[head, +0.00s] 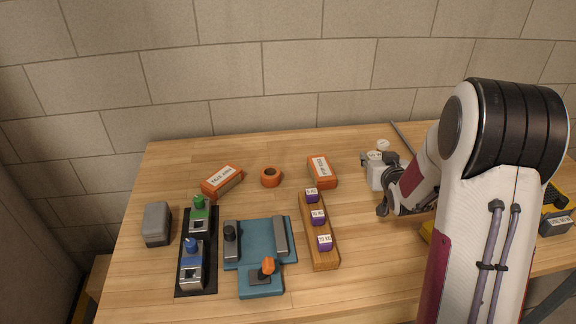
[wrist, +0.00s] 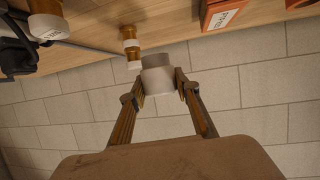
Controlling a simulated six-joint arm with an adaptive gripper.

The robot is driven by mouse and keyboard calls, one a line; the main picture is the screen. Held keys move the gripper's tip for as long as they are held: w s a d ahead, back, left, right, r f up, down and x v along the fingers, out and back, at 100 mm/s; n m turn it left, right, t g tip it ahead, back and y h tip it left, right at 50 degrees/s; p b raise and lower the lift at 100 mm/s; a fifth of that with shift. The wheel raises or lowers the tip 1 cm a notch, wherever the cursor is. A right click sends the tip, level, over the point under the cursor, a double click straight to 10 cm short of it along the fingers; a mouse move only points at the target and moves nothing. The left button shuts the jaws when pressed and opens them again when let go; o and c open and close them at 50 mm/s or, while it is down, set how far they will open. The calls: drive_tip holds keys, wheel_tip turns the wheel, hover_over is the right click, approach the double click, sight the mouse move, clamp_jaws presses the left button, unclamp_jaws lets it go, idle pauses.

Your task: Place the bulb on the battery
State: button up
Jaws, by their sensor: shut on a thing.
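In the wrist view, my gripper (wrist: 160,88) is shut on a pale grey-white cylindrical piece (wrist: 158,74), one finger on each side of it. I cannot tell from its shape whether this piece is the bulb. In the head view, my gripper (head: 386,192) is at the right of the table, beside a pale block-like thing (head: 375,175). In the wrist view, a brass-coloured cylinder with white bands (wrist: 130,42) stands close beyond the held piece, and a larger brass-and-white one (wrist: 46,22) is at the upper left. I cannot tell which thing is the battery.
Orange boxes (head: 222,181) (head: 320,172) and an orange ring (head: 270,177) lie toward the back. A wooden rack (head: 325,258) holds purple labelled blocks. A blue fixture (head: 261,284), a black tray (head: 211,281) and a grey case (head: 157,223) are left. A grey rod (head: 402,137) lies behind my gripper.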

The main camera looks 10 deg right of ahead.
drive_tip(key=a+r+n+y, duration=0.2)
drive_tip(key=a+y, duration=0.1)
drive_tip(key=a, duration=1.2)
drive_tip(key=a+r+n+g+y, duration=0.1)
drive_tip(key=a+n+y, duration=0.15)
drive_tip(key=a, duration=1.25)
drive_tip(key=a+r+n+y, duration=0.2)
drive_tip(key=a+y, duration=0.1)
drive_tip(key=a, duration=1.2)
drive_tip(key=s+a+r+n, duration=0.1)
drive_tip(key=s+a, duration=0.2)
drive_tip(key=a, duration=0.4)
drive_tip(key=s+a+r+n+g+y, duration=0.1)
drive_tip(key=s+a, duration=0.2)
drive_tip(key=a, duration=0.5)
drive_tip(key=shift+g, duration=0.3)
drive_tip(key=shift+f, duration=3.15)
